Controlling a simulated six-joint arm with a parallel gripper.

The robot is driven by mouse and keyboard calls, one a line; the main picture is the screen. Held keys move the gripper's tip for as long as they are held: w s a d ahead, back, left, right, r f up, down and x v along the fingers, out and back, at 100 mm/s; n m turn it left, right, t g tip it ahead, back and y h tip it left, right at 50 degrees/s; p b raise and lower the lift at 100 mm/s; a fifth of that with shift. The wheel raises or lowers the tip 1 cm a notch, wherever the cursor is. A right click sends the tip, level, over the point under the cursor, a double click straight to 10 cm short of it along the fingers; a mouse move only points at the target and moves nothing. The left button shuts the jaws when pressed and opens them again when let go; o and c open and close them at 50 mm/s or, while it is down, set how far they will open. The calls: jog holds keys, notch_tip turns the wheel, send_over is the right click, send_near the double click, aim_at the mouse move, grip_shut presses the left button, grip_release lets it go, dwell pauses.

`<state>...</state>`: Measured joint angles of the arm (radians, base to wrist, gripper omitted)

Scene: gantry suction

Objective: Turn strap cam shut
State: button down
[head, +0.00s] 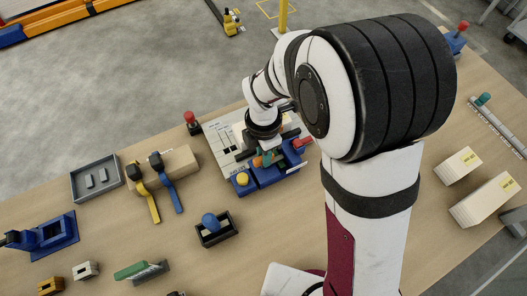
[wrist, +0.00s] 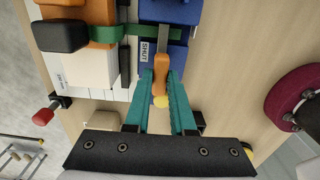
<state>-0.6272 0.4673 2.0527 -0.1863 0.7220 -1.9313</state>
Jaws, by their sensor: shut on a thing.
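The strap cam's orange lever (wrist: 161,78) is in the wrist view, beside a label reading SHUT on a blue block (wrist: 160,12). My gripper (wrist: 160,92) has teal fingers closed on both sides of the lever's handle. A flat metal-looking piece runs up from the handle over the blue block. In the head view my gripper (head: 268,159) is down at the blue fixture (head: 270,175), and my arm hides part of it. The lever's exact angle and the far side of the cam are hard to tell.
A yellow knob (head: 242,179) and a red knob (head: 303,142) flank the fixture on its pale board (head: 218,134). A grey tray (head: 96,178), yellow and blue-handled tools (head: 157,182), and a black box (head: 217,231) stand left and in front. Bare table lies between them.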

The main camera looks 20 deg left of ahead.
jog(key=c, duration=0.8)
grip_release()
jog(key=shift+o, duration=0.2)
jog(key=shift+r, duration=0.1)
notch_tip(320, 180, up, 16)
jog(key=shift+f, duration=0.2)
jog(key=s+d+f+m+y, duration=0.1)
jog(key=s+d+m, duration=0.6)
jog(key=m, duration=0.9)
jog(key=s+d+f+m, duration=0.1)
jog(key=s+d+m, duration=0.7)
jog(key=m, duration=0.8)
jog(key=shift+s+d+m+y, duration=0.25)
jog(key=shift+d+m+y, duration=0.15)
jog(key=shift+d, duration=0.65)
